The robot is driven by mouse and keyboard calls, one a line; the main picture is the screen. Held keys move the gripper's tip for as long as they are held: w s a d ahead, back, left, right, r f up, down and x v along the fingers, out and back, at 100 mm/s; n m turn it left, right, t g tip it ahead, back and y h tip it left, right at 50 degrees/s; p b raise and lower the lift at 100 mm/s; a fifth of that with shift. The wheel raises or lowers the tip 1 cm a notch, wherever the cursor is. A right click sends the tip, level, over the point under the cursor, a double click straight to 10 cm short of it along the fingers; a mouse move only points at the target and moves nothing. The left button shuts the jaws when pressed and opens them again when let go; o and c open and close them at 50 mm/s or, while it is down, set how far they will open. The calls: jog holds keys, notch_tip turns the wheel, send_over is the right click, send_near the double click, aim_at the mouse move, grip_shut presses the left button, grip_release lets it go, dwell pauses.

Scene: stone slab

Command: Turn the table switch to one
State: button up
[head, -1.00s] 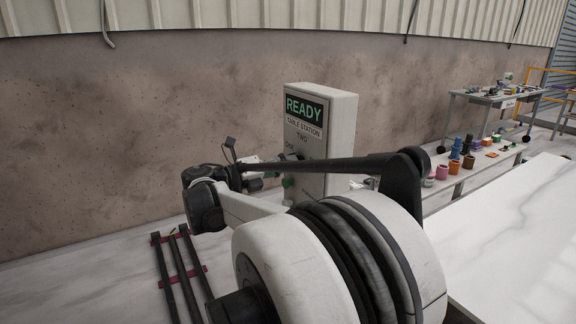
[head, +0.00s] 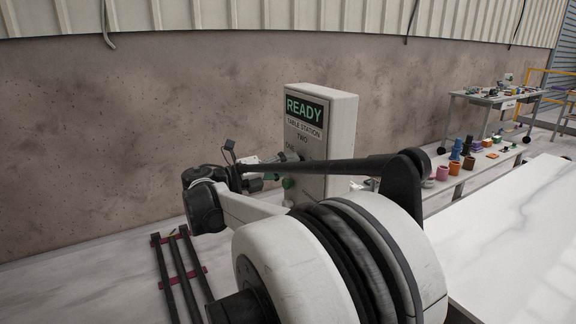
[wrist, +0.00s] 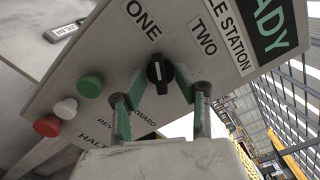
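The table station box (head: 335,130) stands upright by the wall, with a READY sign and labels ONE and TWO. In the wrist view its black rotary switch (wrist: 159,72) has a white pointer mark. The mark points up in the picture, between the ONE label (wrist: 140,20) and the TWO label (wrist: 203,36). My gripper (wrist: 160,93) is open, with one green-padded finger on each side of the switch. A gap shows between each finger and the knob; I cannot tell the depth. In the head view my arm partly hides the panel.
Green (wrist: 90,86), white (wrist: 66,108) and red (wrist: 46,126) buttons sit on the same panel, left of my fingers. A white slab (head: 520,235) lies at the right. A low bench (head: 462,178) with coloured cups stands behind it. Dark rails (head: 180,270) lie at left.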

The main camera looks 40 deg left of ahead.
jog(key=v, duration=1.2)
dwell(0.5)
